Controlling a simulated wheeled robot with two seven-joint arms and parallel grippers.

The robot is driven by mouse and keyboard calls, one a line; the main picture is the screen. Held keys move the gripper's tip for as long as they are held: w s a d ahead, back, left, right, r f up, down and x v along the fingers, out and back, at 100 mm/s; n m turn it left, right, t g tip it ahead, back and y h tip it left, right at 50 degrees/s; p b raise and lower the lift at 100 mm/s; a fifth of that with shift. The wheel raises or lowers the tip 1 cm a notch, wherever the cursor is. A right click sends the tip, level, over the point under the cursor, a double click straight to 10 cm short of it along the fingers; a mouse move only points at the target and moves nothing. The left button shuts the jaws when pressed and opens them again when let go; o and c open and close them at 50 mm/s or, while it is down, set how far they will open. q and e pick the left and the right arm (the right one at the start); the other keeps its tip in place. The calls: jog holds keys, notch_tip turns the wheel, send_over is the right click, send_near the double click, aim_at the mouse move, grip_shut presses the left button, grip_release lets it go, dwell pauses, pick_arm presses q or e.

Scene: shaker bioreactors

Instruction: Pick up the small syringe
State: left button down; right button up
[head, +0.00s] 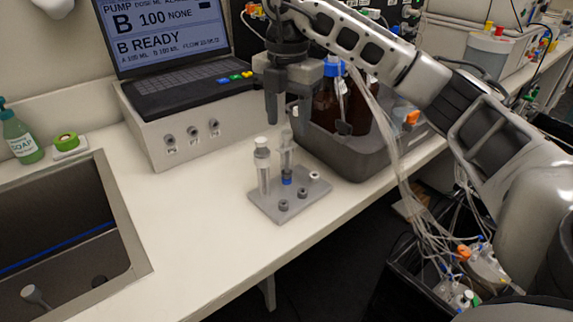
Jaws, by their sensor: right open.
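A grey rack (273,207) stands on the white bench and holds two clear syringes upright. The slimmer one, which looks like the small syringe (287,160), has a blue part at its base and stands at the back right of the rack. The other syringe (263,172) is wider, has a white top and stands to its left. My right gripper (281,112) points down above and behind the rack, apart from both syringes. It is open and empty, though its fingers are seen partly edge-on. My left gripper is not in view.
A dark grey tray (352,160) with brown bottles (326,105) stands right behind the rack. A pump box with a screen (170,40) is at the back left. A sink (60,225) lies left. Clear tubes hang over the bench's right edge. Bench in front of the rack is clear.

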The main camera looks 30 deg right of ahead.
aim_at(287, 146)
jog(key=shift+f+p, duration=0.75)
jog(key=shift+f, duration=3.25)
grip_shut()
